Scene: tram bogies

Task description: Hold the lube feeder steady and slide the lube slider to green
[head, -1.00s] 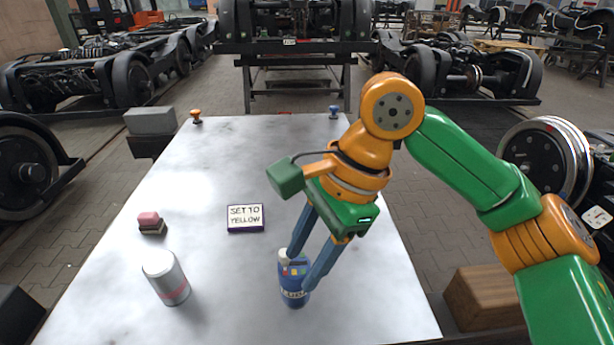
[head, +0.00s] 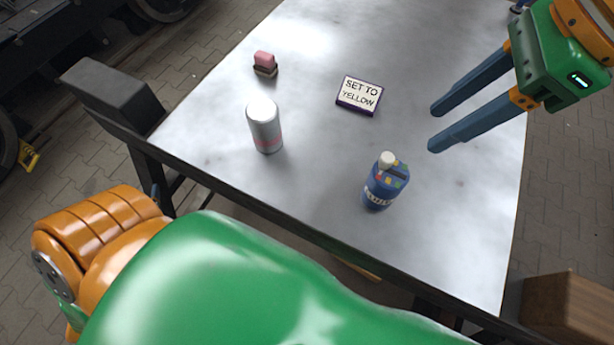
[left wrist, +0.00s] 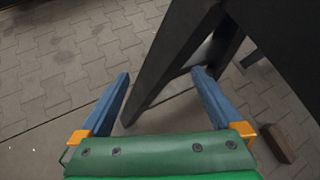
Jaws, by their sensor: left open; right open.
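The lube feeder (head: 376,194) is a blue bottle with a white cap, standing upright near the table's front edge in the head view. Small coloured marks, red, yellow and green among them, show on its upper part; the slider's setting is too small to tell. My right gripper (head: 433,128) is open and empty, up and to the right of the bottle, apart from it. My left gripper (left wrist: 161,88) is open and empty in the left wrist view, with floor and a dark table leg beyond its fingers. The head view shows my left arm but not that gripper.
A sign (head: 359,95) on the table (head: 450,240) reads "SET TO YELLOW". A silver can (head: 264,128) stands left of the bottle, and a pink-topped block (head: 265,63) lies behind it. A wooden box (head: 570,305) is at the right, off the table.

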